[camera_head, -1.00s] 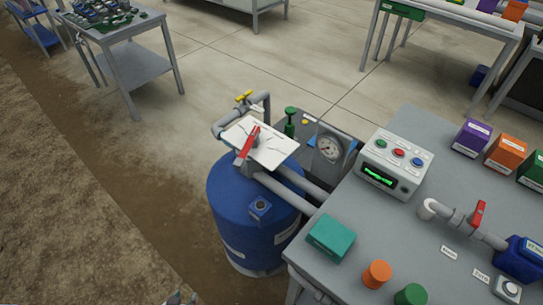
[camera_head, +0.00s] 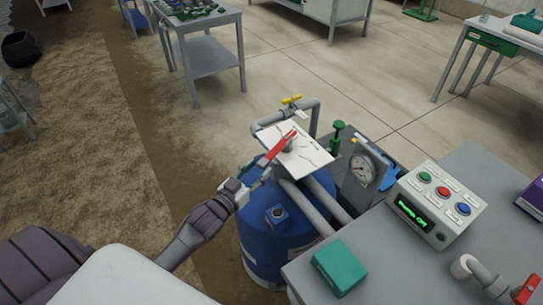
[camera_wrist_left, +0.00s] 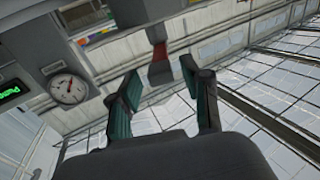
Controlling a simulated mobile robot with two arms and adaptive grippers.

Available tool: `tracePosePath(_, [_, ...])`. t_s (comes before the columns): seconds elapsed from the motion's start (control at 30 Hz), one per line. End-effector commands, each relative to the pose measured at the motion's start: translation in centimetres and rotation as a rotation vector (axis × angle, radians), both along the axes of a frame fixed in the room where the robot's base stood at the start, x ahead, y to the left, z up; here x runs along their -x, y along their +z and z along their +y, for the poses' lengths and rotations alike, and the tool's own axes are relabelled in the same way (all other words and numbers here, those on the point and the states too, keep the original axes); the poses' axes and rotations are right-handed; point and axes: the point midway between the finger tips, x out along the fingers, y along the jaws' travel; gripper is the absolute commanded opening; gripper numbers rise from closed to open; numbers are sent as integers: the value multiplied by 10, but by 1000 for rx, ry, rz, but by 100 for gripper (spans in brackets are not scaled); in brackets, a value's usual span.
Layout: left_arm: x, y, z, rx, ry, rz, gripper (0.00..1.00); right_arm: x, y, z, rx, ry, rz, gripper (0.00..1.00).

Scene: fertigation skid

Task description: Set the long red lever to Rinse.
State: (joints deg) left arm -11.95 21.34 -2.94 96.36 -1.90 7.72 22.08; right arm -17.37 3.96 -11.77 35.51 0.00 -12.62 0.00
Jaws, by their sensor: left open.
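The long red lever (camera_head: 282,146) sits on a white plate (camera_head: 312,160) above the blue tank (camera_head: 270,235). It slants down and left from its pivot, its free end past the plate's edge. The plate's markings are too small to read. My left gripper (camera_head: 256,173) is open at the lever's free end, its fingers close to it. In the left wrist view the red lever (camera_wrist_left: 160,52) shows just beyond and between the open fingertips (camera_wrist_left: 160,70). I cannot tell whether they touch it. My right gripper is not in view.
A yellow-handled valve (camera_head: 291,100) and grey pipes stand behind the plate. A gauge (camera_head: 361,169) and a green handle (camera_head: 337,132) are to its right. The grey table (camera_head: 390,265) holds a control box (camera_head: 433,208) and a teal box (camera_head: 340,268). Open floor lies behind.

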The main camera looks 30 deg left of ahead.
Motion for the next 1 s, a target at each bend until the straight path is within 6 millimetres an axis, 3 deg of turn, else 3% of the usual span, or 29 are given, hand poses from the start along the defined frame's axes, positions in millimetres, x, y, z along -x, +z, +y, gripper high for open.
tracePosePath(0.1, [-26,1,-4,1,1,-1,48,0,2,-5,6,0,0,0])
tracePosePath(0.3, [-54,0,-8,-1,0,1,48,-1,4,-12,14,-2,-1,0])
tracePosePath(0.73, [-65,-1,-9,0,0,2,48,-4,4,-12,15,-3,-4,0])
tracePosePath(0.77, [-65,-1,-9,0,0,2,46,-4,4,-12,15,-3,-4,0])
tracePosePath(1.0, [-65,-1,-9,0,0,2,6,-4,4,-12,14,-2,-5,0])
